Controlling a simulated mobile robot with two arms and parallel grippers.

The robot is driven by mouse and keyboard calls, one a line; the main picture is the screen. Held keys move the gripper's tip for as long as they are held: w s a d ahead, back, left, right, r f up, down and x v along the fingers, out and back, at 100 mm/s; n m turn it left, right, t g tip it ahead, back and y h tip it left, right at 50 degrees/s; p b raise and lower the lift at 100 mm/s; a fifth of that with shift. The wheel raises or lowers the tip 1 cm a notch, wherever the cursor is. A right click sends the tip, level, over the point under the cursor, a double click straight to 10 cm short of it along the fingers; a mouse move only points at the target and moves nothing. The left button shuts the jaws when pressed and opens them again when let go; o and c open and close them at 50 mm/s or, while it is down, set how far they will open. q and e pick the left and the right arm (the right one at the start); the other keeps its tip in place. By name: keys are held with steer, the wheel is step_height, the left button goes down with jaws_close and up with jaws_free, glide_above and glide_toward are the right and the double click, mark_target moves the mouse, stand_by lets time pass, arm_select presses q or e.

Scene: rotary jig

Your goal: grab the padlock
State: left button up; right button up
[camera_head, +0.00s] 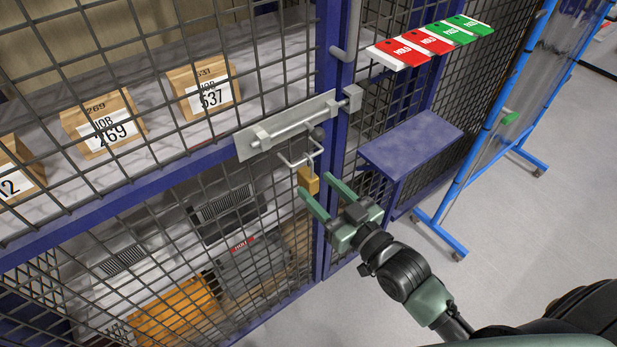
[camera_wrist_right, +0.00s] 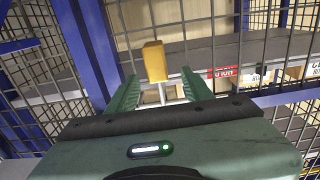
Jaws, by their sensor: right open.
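The padlock (camera_head: 308,181) is a small yellow block hanging below the bolt latch (camera_head: 292,122) on the mesh cage door. My right gripper (camera_head: 322,194) is open, with its green fingers pointing up toward the padlock. In the right wrist view the padlock (camera_wrist_right: 155,62) stands between and beyond the two open fingertips (camera_wrist_right: 158,82), with a thin light rod below it. No contact between fingers and padlock shows. My left gripper is not in view.
A blue post (camera_head: 336,120) stands beside the latch. A small blue shelf (camera_head: 412,142) and red and green tags (camera_head: 430,42) are to the right. Labelled boxes (camera_head: 102,122) sit behind the mesh.

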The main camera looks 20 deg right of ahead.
mark_target(301, 169)
steer(key=p+x, duration=0.1)
steer(key=x, duration=0.4)
steer(key=shift+w+f, duration=0.1)
steer(key=shift+w, duration=0.2)
jaws_close()
